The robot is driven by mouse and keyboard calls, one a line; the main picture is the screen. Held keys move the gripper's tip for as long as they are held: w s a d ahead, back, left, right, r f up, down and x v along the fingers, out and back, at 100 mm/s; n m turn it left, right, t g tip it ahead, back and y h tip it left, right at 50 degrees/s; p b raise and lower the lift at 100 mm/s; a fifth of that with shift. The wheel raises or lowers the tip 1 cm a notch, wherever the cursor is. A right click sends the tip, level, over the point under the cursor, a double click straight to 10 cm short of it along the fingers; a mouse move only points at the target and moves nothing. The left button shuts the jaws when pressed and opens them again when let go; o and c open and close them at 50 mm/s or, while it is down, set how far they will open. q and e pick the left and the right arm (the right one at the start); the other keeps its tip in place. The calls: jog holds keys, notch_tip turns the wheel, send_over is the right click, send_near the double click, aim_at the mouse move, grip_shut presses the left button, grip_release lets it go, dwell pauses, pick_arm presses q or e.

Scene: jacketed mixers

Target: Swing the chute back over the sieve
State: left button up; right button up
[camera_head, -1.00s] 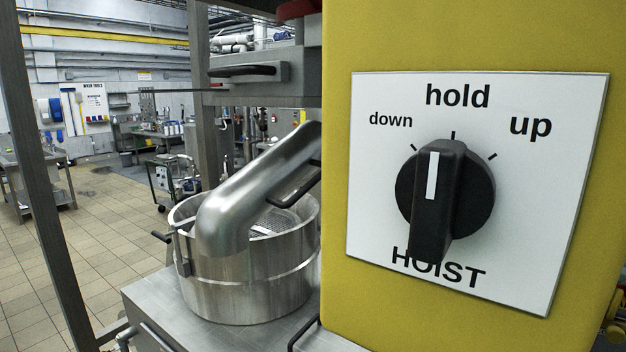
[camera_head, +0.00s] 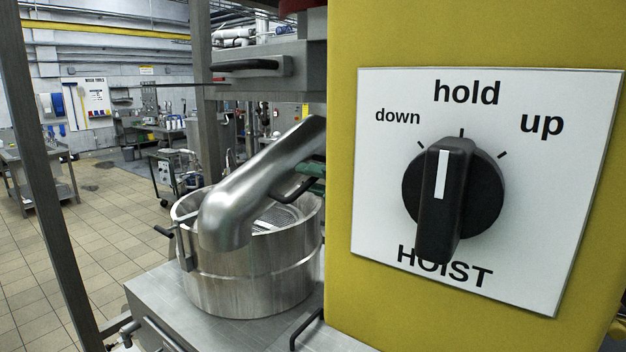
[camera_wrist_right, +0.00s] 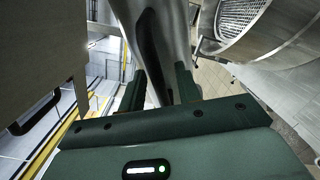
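The chute (camera_head: 260,180) is a bent shiny metal pipe. In the head view its lower end overlaps the near left rim of the round steel sieve (camera_head: 250,285), whose mesh shows inside; I cannot tell whether the mouth is above the rim or in front of it. A black bar handle (camera_head: 291,189) sits on the chute's side. My right gripper (camera_head: 316,180), green, shows partly at that handle, mostly hidden by the yellow post. In the right wrist view its fingers (camera_wrist_right: 160,90) look open, one on each side of the handle (camera_wrist_right: 152,50). My left gripper is not in view.
A yellow post (camera_head: 345,200) with a hoist knob (camera_head: 453,195) fills the right side and blocks the view behind it. The sieve stands on a steel bench (camera_head: 160,295). A grey box with a black handle (camera_head: 265,68) is above.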

aim_at(283, 174)
grip_shut()
jog(key=a+p, duration=0.1)
jog(key=a+m+t+h+p, duration=0.1)
jog(key=p, duration=0.1)
jog(key=a+r+t+h+p, duration=0.1)
jog(key=p, duration=0.1)
jog(key=shift+w+a+m, duration=0.1)
jog(key=shift+w+m, duration=0.25)
jog(key=shift+m, duration=0.05)
jog(key=a+h+p, duration=0.1)
jog(key=w+a+m+t+h, duration=0.1)
jog(key=w+a+m+t+h+p, duration=0.1)
jog(key=shift+f+p, duration=0.25)
jog(key=shift+p, duration=0.1)
jog(key=shift+w+a+f+m+t+h, duration=0.2)
jog(key=shift+m+t+h, duration=0.1)
jog(key=shift+m+h, duration=0.15)
grip_release()
